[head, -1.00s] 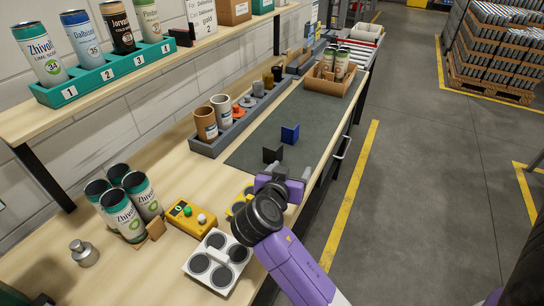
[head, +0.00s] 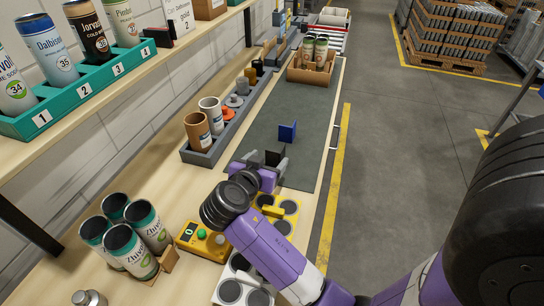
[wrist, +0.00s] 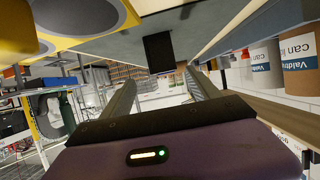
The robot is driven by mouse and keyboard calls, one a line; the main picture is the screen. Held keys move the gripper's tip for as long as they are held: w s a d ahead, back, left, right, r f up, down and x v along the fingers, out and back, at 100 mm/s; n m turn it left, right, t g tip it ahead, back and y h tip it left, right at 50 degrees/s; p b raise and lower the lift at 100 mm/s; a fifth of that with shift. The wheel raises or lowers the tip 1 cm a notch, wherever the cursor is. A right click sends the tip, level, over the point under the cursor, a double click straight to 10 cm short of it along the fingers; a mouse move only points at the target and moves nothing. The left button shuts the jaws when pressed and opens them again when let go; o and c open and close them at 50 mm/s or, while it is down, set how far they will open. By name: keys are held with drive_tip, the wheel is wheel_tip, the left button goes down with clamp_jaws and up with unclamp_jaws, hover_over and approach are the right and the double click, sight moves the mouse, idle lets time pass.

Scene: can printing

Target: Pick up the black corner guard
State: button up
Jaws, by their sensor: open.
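The black corner guard (head: 273,158) stands on the dark grey mat (head: 297,105), just beyond my gripper in the head view. In the wrist view the black corner guard (wrist: 159,53) shows ahead, between the lines of the two fingers and past their tips. My gripper (head: 261,163) is open and nothing is seen between its fingers; its spread fingers also show in the wrist view (wrist: 160,85).
A grey tray (head: 222,140) with cups lines the left side. A yellow control box (head: 203,241) and a can group (head: 126,236) stand nearer. A cardboard box (head: 312,72) sits at the far end.

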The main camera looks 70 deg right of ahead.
sight(273, 152)
drive_tip(key=shift+w+p+x, duration=0.2)
drive_tip(key=shift+p+x, duration=0.25)
drive_tip(key=shift+x, duration=1.1)
drive_tip(key=shift+w+p+x, duration=0.15)
drive_tip(key=shift+p+x, duration=0.25)
drive_tip(key=shift+x, duration=1.15)
drive_tip(key=c, duration=1.4)
drive_tip(key=shift+r, duration=0.1)
